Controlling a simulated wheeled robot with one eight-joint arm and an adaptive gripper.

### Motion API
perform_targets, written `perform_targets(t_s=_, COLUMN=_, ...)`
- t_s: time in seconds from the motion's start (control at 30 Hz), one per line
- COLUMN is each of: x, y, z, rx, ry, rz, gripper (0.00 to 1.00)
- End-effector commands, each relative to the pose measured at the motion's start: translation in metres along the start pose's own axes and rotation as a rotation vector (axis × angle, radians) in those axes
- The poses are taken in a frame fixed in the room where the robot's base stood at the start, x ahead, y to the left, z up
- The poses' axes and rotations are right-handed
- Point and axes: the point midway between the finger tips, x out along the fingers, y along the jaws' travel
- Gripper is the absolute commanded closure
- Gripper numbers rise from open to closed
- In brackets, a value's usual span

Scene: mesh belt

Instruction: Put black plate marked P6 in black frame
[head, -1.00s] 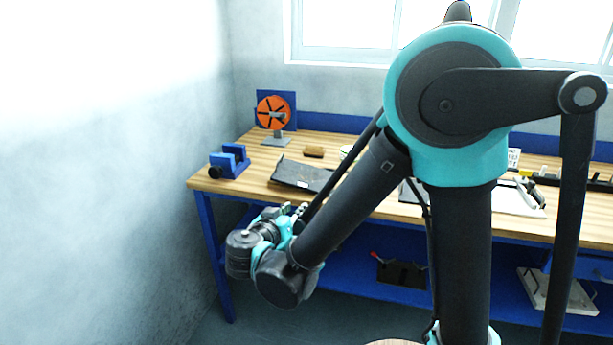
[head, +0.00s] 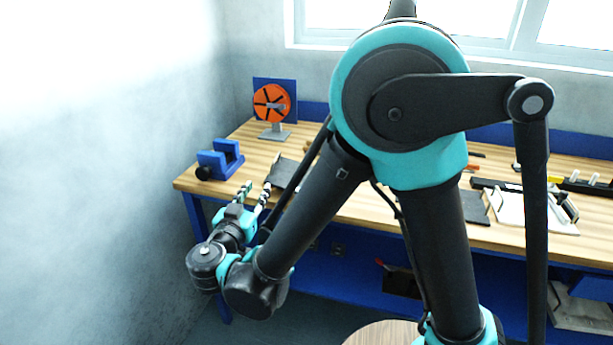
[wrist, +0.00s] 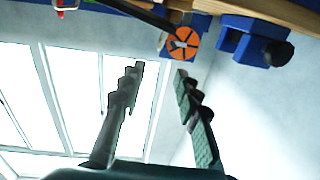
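My gripper (head: 256,189) is at the left front part of the workbench, near its front edge. Its two fingers are apart in the wrist view (wrist: 160,72), with nothing between them. A long dark edge (wrist: 138,12) shows near the bench at the top of the wrist view and may be this plate. Another flat black piece (head: 472,206) lies on the bench right of my arm, partly hidden. I cannot read a P6 mark or tell which piece is the frame.
A blue vise (head: 220,160) stands at the bench's left end. An orange wheel on a stand (head: 272,104) is behind it. A white board with black parts (head: 510,212) lies at the right. A blue shelf (head: 345,268) is below the bench top.

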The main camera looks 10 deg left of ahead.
Motion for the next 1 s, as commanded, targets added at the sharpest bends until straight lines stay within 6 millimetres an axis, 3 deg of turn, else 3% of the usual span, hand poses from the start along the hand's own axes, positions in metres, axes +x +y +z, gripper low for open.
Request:
perform_targets(t_s=0.5, x=0.097, y=0.001, z=0.000, rx=-0.001, ry=-0.001, rz=0.004, gripper=0.68)
perform_targets(t_s=0.83, x=0.117, y=0.001, z=-0.001, rx=-0.001, ry=-0.001, rz=0.002, gripper=0.68)
perform_targets(t_s=1.0, x=0.139, y=0.001, z=-0.004, rx=-0.001, ry=-0.001, rz=0.004, gripper=0.68)
